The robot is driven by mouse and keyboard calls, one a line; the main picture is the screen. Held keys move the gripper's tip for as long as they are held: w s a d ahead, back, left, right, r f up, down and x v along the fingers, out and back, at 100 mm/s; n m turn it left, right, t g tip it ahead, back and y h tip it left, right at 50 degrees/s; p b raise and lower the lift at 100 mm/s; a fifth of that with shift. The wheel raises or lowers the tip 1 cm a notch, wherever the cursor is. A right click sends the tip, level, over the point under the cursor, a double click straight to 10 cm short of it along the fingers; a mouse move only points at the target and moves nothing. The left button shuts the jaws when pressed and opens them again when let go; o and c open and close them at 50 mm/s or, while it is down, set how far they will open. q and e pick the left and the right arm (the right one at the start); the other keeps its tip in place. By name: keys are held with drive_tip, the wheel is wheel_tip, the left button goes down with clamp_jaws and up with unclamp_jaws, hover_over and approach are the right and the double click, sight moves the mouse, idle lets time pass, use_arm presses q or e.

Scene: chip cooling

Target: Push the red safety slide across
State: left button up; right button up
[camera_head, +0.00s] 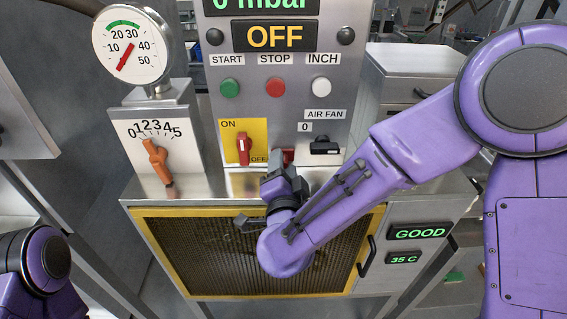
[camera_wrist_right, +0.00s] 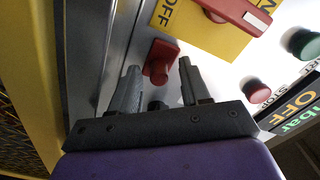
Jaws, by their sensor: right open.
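The red safety slide (camera_wrist_right: 160,61) is a small red block with a knob, on the grey metal strip of the panel. In the head view the slide (camera_head: 288,155) is mostly hidden behind my right gripper (camera_head: 279,176). In the right wrist view my right gripper (camera_wrist_right: 158,68) is open, with one finger on each side of the slide. I cannot tell whether either finger touches it. Only a purple part of my left arm shows at the lower left; the left gripper is out of view.
Left of the slide, a red rotary switch (camera_head: 244,149) sits on a yellow plate. A black air fan switch (camera_head: 325,147) is close on the right. START, STOP and INCH buttons are above. A yellow-framed grille (camera_head: 163,254) with a dark handle (camera_head: 366,255) lies below.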

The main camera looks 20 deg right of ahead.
sight(264, 153)
drive_tip(key=shift+w+d+f, duration=0.1)
drive_tip(key=shift+w, duration=0.05)
clamp_jaws()
drive_tip(key=shift+w+a+b, duration=0.2)
drive_tip(key=shift+w+a, duration=0.05)
drive_tip(key=shift+a, duration=0.8)
drive_tip(key=shift+w+a+b, duration=0.2)
drive_tip(key=shift+w+a, duration=0.05)
drive_tip(key=shift+a, duration=0.8)
drive_tip(key=shift+c, duration=0.8)
unclamp_jaws()
drive_tip(key=shift+o, duration=0.8)
drive_tip(key=shift+w+a, duration=0.1)
drive_tip(key=shift+a, duration=0.05)
